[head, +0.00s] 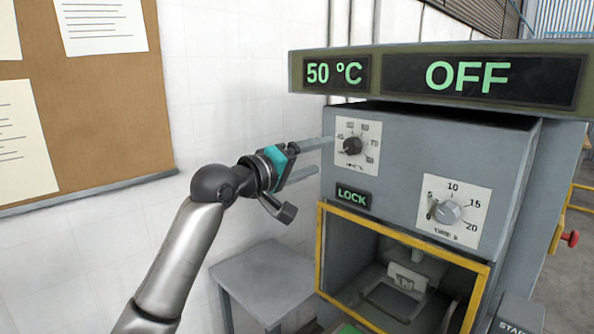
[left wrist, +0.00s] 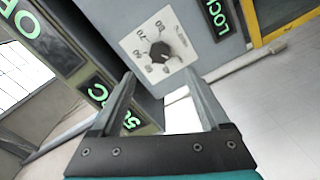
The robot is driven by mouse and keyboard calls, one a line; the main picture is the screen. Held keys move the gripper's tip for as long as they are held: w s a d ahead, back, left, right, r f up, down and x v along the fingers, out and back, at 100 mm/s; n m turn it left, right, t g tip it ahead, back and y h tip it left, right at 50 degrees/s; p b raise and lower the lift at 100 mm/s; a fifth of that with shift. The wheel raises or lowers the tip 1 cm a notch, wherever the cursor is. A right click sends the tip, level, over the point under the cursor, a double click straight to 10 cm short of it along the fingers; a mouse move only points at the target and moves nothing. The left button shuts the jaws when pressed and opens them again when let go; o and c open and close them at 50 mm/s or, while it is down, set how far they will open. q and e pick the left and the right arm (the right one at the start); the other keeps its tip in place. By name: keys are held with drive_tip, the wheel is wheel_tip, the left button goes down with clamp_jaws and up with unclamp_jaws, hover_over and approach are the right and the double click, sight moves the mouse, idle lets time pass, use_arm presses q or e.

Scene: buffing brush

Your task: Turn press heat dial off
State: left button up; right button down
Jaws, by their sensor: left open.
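The press heat dial (head: 352,146) is a black knob on a white scale plate, on the upper left of the grey press front. The dial also shows in the left wrist view (left wrist: 159,51), beyond the fingertips and between their lines. The display above reads 50 °C (head: 334,73) and OFF (head: 468,76). My left gripper (head: 325,157) is open and empty, just left of the dial plate. In the left wrist view its two fingers (left wrist: 160,88) stand wide apart, pointing toward the dial. I cannot tell whether a fingertip touches the panel. My right gripper is not in view.
A time dial (head: 447,212) sits lower right on the press, with a lit LOCK sign (head: 353,196) left of it. A yellow frame (head: 404,238) surrounds the press opening. A grey side table (head: 262,274) stands below my left arm. A notice board (head: 110,110) hangs on the left wall.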

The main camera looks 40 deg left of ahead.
use_arm(q)
drive_tip(key=shift+s+a+b, duration=0.2)
drive_tip(key=shift+s+b, duration=0.3)
drive_tip(key=shift+s, duration=1.9)
